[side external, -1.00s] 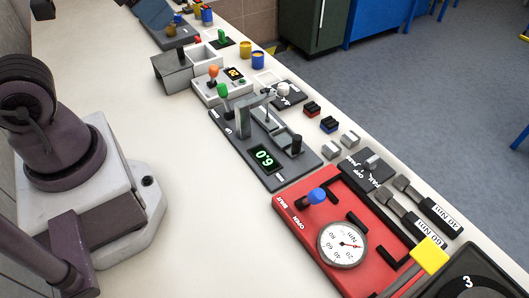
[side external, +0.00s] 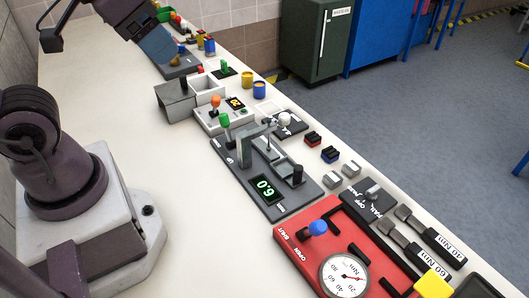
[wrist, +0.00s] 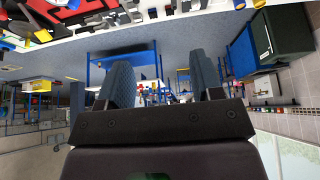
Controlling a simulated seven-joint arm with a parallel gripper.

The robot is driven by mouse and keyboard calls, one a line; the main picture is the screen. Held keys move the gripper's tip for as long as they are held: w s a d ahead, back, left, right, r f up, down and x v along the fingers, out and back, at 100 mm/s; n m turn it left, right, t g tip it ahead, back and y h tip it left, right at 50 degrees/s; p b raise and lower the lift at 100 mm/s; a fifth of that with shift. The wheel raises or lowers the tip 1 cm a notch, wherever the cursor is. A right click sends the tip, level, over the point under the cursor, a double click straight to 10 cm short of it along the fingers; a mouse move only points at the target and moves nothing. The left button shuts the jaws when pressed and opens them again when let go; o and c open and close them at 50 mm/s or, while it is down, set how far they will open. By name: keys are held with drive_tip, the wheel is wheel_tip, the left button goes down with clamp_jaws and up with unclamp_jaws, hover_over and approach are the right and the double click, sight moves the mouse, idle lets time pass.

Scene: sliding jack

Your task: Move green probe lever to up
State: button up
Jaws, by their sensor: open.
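The green probe lever (side external: 225,121) has a green knob on a short stem. White lettering runs along the panel's left edge, too small to read fully. I cannot tell the lever's exact setting. My gripper (side external: 157,48) is at the upper left, above the far part of the bench and well apart from the lever. In the wrist view my gripper (wrist: 162,85) has its two blue-grey fingers spread, with nothing between them.
A white knob (side external: 284,119) is to the right. A red panel (side external: 345,240) with a gauge is nearer. The bench (side external: 130,110) left of the panels is clear.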

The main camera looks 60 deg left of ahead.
idle(0.3)
drive_tip(key=shift+c, duration=0.6)
drive_tip(key=n+t+h, duration=0.6)
drive_tip(key=n+h, duration=0.6)
drive_tip(key=n, duration=1.9)
approach(223, 114)
drive_tip(key=s+d+f, duration=0.1)
drive_tip(key=s, duration=0.1)
drive_tip(key=s+d+f, duration=0.1)
drive_tip(key=s+d, duration=0.1)
drive_tip(key=s+d+f, duration=0.1)
drive_tip(key=s, duration=0.2)
drive_tip(key=shift+d, duration=0.4)
drive_tip(key=w+a+n+t+y, duration=0.1)
drive_tip(key=a+n+t+y, duration=0.1)
drive_tip(key=w+a+n+t+y, duration=0.1)
drive_tip(key=a, duration=0.1)
drive_tip(key=shift+w+r+t, duration=0.2)
drive_tip(key=shift+w+t, duration=0.1)
drive_tip(key=shift+t, duration=0.1)
drive_tip(key=shift+w+r, duration=0.15)
drive_tip(key=shift+r, duration=0.05)
drive_tip(key=shift+w+d, duration=0.1)
drive_tip(key=shift+w, duration=0.15)
drive_tip(key=x, duration=1.2)
drive_tip(key=shift+w, duration=0.1)
